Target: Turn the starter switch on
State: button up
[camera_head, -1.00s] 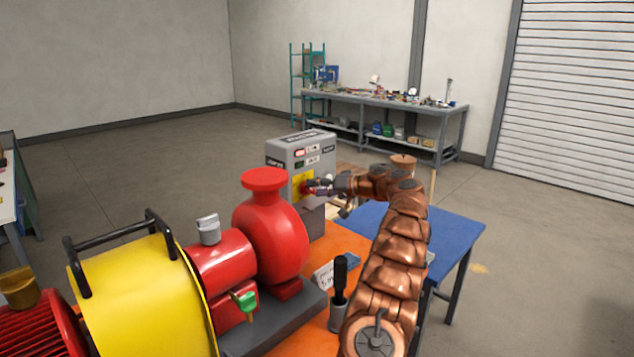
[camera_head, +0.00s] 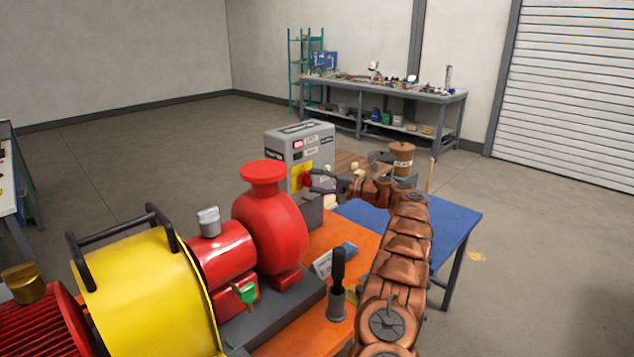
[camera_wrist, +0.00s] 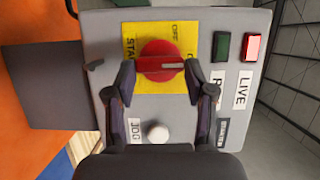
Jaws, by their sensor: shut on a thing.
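The starter switch is a red round knob (camera_wrist: 158,60) with a raised bar on a yellow plate (camera_wrist: 130,82). It sits on the front of a grey control box (camera_head: 284,150). In the wrist view the bar lies across the picture, its pale line towards the right. OFF is printed above the knob, and a partly hidden word starting STA is at left. My gripper (camera_wrist: 160,82) has one finger on each side of the knob and is shut on it. In the head view my gripper (camera_head: 318,181) reaches the knob (camera_head: 306,180) from the right.
A white button (camera_wrist: 157,132) marked JOG, a green lamp (camera_wrist: 221,46) and a red lamp (camera_wrist: 254,46) are on the same face. A red pump (camera_head: 270,225) stands left of my arm. A holder with a black-handled tool (camera_head: 338,270) stands close beside it.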

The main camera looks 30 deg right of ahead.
dwell(0.5)
jog(key=o, duration=1.2)
jog(key=shift+c, duration=0.2)
jog(key=shift+s+d, duration=0.1)
jog(key=v, duration=1.1)
jog(key=shift+s+d, duration=0.15)
jog(key=shift+s, duration=0.2)
jog(key=shift+f, duration=0.1)
